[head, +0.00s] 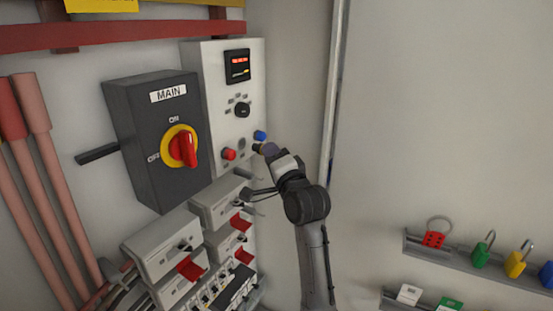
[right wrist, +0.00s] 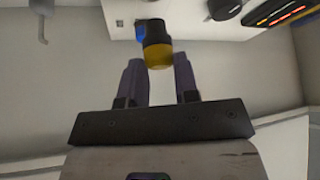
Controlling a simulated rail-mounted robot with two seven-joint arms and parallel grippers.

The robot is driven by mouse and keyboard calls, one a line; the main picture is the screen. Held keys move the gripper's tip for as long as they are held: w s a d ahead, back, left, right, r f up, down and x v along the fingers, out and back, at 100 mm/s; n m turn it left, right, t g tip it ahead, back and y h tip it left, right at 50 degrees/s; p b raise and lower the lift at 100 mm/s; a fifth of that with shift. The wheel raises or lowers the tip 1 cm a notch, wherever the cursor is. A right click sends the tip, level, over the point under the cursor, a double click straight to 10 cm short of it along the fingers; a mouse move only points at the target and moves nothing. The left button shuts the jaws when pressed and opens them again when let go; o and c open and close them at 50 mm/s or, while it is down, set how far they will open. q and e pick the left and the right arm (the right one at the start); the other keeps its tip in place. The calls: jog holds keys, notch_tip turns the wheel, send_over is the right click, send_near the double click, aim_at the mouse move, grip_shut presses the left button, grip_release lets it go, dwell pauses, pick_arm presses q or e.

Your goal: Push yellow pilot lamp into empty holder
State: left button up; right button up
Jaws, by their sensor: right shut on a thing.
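The yellow pilot lamp (right wrist: 159,54) has a yellow end and a dark collar. In the right wrist view it sits between the two fingertips of my right gripper (right wrist: 158,68), which is shut on it. In the head view my right gripper (head: 270,150) is at the lower right edge of the grey control panel (head: 225,85), and only a bit of the lamp (head: 257,147) shows. A grey round spot (head: 241,143) on the panel, between the red and blue lamps, looks like the empty holder. Whether the lamp touches the panel I cannot tell. My left gripper is out of view.
A red lamp (head: 229,154) and a blue lamp (head: 260,136) are close by on the panel. The dark MAIN switch box (head: 150,120) is to the left. Grey breaker boxes (head: 165,245) are below. A padlock rack (head: 470,262) is at the right. The wall between is bare.

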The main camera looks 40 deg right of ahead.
aim_at(253, 150)
jog(key=shift+w+a, duration=0.25)
jog(key=shift+w, duration=0.5)
jog(key=shift+w+a, duration=0.2)
jog(key=shift+w, duration=0.55)
jog(key=shift+p, duration=0.55)
jog(key=shift+w+a, duration=0.1)
jog(key=shift+w, duration=0.1)
jog(key=shift+w+a, duration=0.15)
jog(key=shift+w, duration=0.45)
jog(key=shift+w+a, duration=0.15)
jog(key=shift+w, duration=0.2)
